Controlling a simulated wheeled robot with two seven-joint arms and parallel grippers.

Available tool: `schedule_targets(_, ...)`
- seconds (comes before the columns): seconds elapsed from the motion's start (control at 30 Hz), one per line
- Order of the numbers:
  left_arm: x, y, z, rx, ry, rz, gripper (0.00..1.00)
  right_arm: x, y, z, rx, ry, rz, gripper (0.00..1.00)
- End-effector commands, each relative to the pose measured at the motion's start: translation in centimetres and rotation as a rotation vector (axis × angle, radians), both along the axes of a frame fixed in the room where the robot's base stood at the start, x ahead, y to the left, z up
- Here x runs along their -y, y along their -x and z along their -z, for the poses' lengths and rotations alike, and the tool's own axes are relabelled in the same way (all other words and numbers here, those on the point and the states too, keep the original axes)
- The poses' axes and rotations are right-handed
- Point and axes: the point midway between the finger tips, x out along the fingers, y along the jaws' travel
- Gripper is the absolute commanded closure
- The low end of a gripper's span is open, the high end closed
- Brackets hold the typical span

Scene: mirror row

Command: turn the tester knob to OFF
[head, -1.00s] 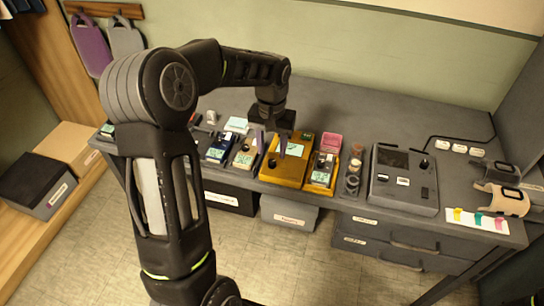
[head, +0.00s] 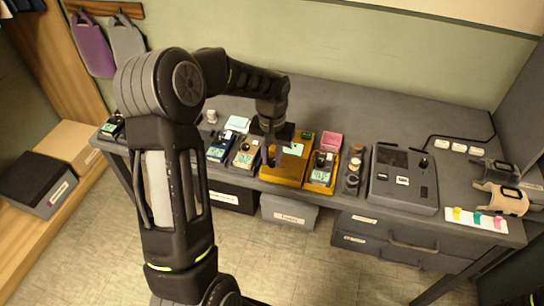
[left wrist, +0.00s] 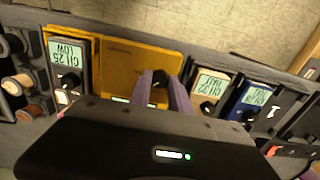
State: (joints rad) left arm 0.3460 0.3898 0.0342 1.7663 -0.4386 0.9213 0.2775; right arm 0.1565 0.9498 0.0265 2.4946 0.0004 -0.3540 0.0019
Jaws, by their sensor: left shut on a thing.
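The tester is a wide yellow box (head: 288,180) near the front edge of the grey bench, in the middle of the head view. It also shows in the left wrist view (left wrist: 120,62), where its black knob (left wrist: 161,81) sits near one end. My left gripper (head: 275,158) reaches down over the tester. Its two purple fingers (left wrist: 160,84) are shut on the knob, one on each side. The fingers cover part of the knob, and I cannot read its pointer or the OFF mark. My right gripper is not in view.
Small radio-like units with screens stand close on both sides: a yellow one (head: 320,174) at right, a tan one (head: 245,155) and a blue one (head: 219,150) at left. A grey console (head: 403,180) stands farther right. The bench behind is mostly clear.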

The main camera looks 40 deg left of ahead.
Motion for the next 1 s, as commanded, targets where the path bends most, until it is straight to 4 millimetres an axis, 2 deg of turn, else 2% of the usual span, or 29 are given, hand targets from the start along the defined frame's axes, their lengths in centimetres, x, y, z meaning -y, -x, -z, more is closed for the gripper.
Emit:
schedule_targets(0.03, 0.0, 0.0, 0.0, 0.0, 0.0, 0.0, 0.9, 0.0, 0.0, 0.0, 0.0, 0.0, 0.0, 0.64)
schedule_targets(0.17, 0.0, 0.0, 0.0, 0.0, 0.0, 0.0, 1.0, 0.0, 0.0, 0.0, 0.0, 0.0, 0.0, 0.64)
schedule_targets(0.67, 0.0, 0.0, 0.0, 0.001, 0.0, -0.022, 1.0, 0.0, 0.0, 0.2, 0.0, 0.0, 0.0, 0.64)
schedule_targets(1.0, 0.0, -0.1, 0.2, 0.002, -0.001, -0.176, 1.0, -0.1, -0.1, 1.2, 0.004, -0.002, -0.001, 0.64)
